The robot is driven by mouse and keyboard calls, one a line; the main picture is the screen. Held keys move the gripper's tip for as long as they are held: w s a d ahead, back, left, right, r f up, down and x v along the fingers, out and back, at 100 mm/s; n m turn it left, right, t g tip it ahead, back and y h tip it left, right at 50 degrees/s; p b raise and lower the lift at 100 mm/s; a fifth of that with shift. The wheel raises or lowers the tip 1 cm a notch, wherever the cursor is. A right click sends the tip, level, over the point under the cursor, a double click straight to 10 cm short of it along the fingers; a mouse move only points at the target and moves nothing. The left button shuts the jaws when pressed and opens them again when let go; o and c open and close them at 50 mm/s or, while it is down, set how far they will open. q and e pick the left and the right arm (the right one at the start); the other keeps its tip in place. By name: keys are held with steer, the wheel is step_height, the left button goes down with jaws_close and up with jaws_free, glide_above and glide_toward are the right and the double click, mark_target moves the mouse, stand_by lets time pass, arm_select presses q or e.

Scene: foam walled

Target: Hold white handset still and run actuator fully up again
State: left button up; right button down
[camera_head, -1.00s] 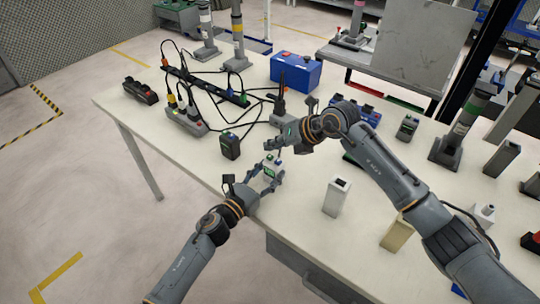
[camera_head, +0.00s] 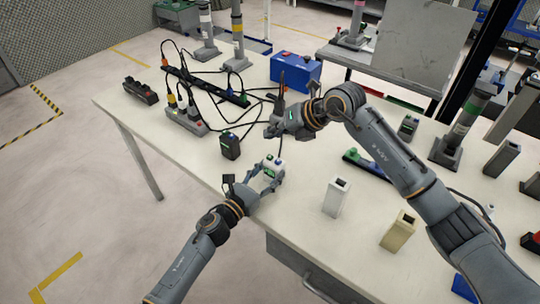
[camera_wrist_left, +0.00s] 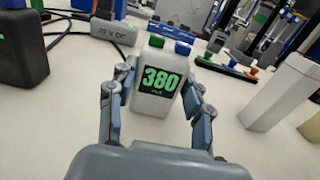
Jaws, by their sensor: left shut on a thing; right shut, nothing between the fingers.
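The white handset (camera_head: 267,172) stands at the near edge of the table. In the left wrist view the handset (camera_wrist_left: 158,80) is upright, with a green and a blue button on top and a green 380 on its dark display. My left gripper (camera_head: 268,178) is shut on its sides, and the fingers also show in the left wrist view (camera_wrist_left: 156,95). My right gripper (camera_head: 270,132) is shut and empty, above and behind the handset, apart from it. Several grey columns, such as the yellow-banded column (camera_head: 238,38), stand on the table; I cannot tell which is the actuator.
A black box (camera_head: 230,146) stands left of the handset. Behind are a power strip (camera_head: 186,121) with cables and a blue box (camera_head: 296,72). White (camera_head: 337,198) and beige (camera_head: 398,230) hollow blocks stand to the right. The front-left tabletop is clear.

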arm_select(q)
steer(key=o, duration=1.3)
